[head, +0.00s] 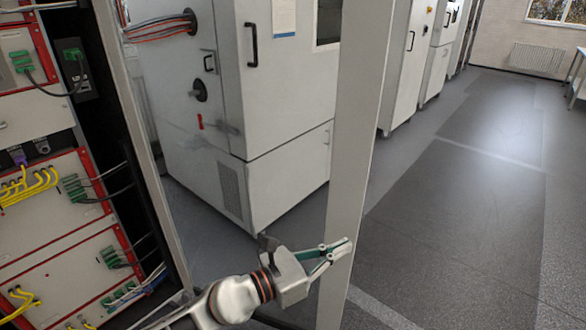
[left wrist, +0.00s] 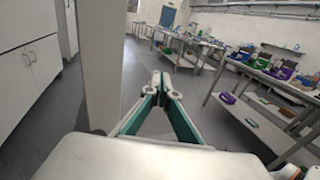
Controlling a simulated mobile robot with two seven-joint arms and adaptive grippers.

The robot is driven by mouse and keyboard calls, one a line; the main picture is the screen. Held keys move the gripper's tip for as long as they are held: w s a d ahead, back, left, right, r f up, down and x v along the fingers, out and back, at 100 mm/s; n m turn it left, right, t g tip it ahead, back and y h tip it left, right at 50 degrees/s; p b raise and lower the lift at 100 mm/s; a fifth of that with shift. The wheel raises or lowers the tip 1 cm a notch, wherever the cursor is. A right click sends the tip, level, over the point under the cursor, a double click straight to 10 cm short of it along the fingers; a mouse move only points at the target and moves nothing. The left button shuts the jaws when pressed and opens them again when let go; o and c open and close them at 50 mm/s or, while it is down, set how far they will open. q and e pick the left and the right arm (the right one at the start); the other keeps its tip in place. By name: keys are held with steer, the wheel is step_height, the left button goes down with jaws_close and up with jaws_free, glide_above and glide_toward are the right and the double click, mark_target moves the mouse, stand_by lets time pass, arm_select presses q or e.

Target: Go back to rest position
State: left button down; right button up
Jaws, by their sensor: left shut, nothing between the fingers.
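My left gripper (head: 345,247) shows at the lower middle of the head view, its fingers pointing right. It overlaps a pale upright post (head: 352,150) in the picture; I cannot tell whether they touch. In the left wrist view the left gripper (left wrist: 161,80) has its fingertips together, with nothing between them, and the post (left wrist: 97,65) stands to its left. My right gripper is not in view.
A rack with red-edged units and yellow and green cables (head: 45,200) is at the left. White cabinets (head: 245,100) stand behind the post. Grey floor (head: 450,210) is open at the right. The left wrist view shows a shelved bench (left wrist: 265,80) with coloured bins at the right.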

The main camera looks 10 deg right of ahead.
arm_select(q)
steer(key=w+a+f+n+t+y, duration=0.1)
steer(key=a+f+n+t+y, duration=0.4)
steer(key=a+n, duration=0.75)
steer(key=w+a+f+n+t+y, duration=0.1)
steer(key=a+f+n+t+y, duration=0.4)
steer(key=n, duration=1.2)
steer(key=s+a+f+n+g+y, duration=0.2)
steer(key=s+a+f+n, duration=0.6)
steer(key=a+f, duration=0.2)
steer(key=s+a+f+n+g+y, duration=0.3)
steer(key=s+a+f+n, duration=0.6)
steer(key=a+f, duration=0.2)
steer(key=a, duration=0.2)
steer(key=shift+s+a, duration=0.2)
steer(key=shift+a, duration=0.2)
steer(key=shift+d, duration=0.1)
